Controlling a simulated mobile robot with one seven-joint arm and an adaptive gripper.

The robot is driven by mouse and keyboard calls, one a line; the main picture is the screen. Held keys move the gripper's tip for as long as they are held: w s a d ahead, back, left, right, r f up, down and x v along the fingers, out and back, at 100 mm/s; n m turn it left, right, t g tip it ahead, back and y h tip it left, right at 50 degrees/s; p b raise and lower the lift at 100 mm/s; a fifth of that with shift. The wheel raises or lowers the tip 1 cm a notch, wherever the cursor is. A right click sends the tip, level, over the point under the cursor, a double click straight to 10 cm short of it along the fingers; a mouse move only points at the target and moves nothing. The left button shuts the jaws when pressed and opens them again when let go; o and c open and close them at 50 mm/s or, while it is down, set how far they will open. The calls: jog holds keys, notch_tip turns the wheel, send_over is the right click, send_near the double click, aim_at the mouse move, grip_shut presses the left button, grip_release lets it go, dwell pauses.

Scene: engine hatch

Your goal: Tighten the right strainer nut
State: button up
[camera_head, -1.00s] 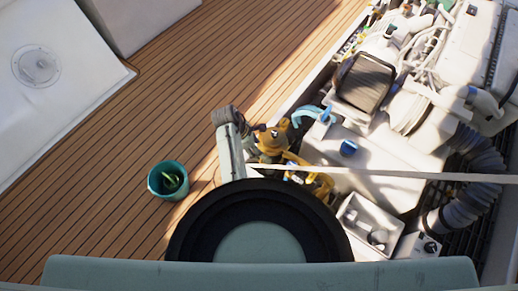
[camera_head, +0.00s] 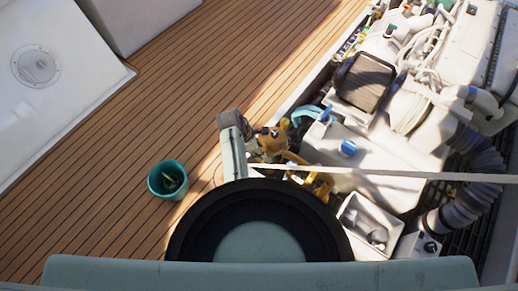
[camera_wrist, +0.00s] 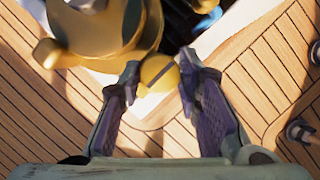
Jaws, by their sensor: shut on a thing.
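The brass-yellow strainer (camera_wrist: 105,28) fills the upper left of the wrist view. It also shows in the head view (camera_head: 271,139), beside the end of my arm at the edge of the hatch. A rounded yellow nut (camera_wrist: 158,73) with a dark slot across it sits at the strainer's lower right in the wrist view. My gripper (camera_wrist: 160,80) has one purple-padded finger on each side of this nut and is shut on it at the fingertips. Another yellow lobe (camera_wrist: 50,53) sticks out on the strainer's left. The fingers cannot be made out in the head view.
A teal bucket (camera_head: 167,180) with green things inside stands on the wooden deck left of my arm. The open hatch holds an engine, a white tank with a blue cap (camera_head: 348,148), a white box (camera_head: 364,222) and grey hose (camera_head: 474,190). The deck at left is mostly clear.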

jog(key=c, duration=0.4)
jog(key=shift+m, duration=0.3)
jog(key=m+p, duration=0.1)
jog(key=m+g+p, duration=0.1)
jog(key=shift+w+r+m, duration=0.1)
jog(key=shift+r+m, duration=0.05)
jog(key=shift+m, duration=0.15)
jog(key=m+g, duration=0.1)
jog(key=m, duration=0.1)
jog(key=m+g+p, duration=0.1)
jog(key=m, duration=0.1)
jog(key=shift+w+d+m+y, duration=0.1)
jog(key=shift+m+y, duration=0.2)
jog(key=m, duration=0.2)
jog(key=m+g+y, duration=0.1)
jog(key=m, duration=0.2)
jog(key=shift+w+d+g, duration=0.1)
jog(key=shift+g, duration=0.2)
jog(key=m+y, duration=0.2)
jog(key=m, duration=0.3)
jog(key=shift+g, duration=0.4)
